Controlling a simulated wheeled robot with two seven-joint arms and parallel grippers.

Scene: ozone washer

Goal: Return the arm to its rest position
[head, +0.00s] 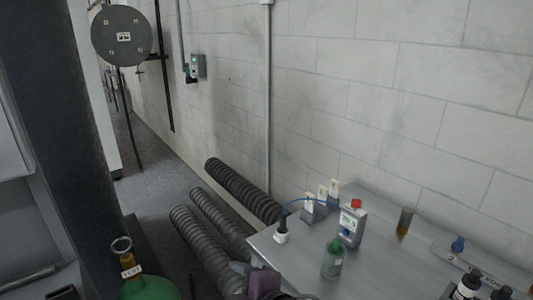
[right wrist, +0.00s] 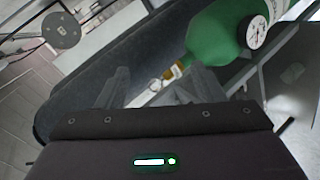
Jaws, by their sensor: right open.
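My right gripper (right wrist: 160,87) shows in the right wrist view with its two grey fingers apart and nothing held between them. Beyond the fingers are a dark pillar and a green gas cylinder (right wrist: 215,35) with a round gauge (right wrist: 257,32). A small ring-shaped tag or fitting sits near the cylinder's neck. In the head view, a dark reddish-brown part with a grey tip at the bottom centre seems to be part of my arm; its fingers cannot be made out. My left gripper is not in the head view.
A grey table (head: 275,260) at the lower right bears a meter with a red top (head: 352,223), a green-capped bottle (head: 333,260), a brown vial (head: 404,222) and dark bottles. Ribbed hoses (head: 245,190) lie behind it. A dark pillar (head: 65,120) and the green cylinder (head: 148,289) stand left.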

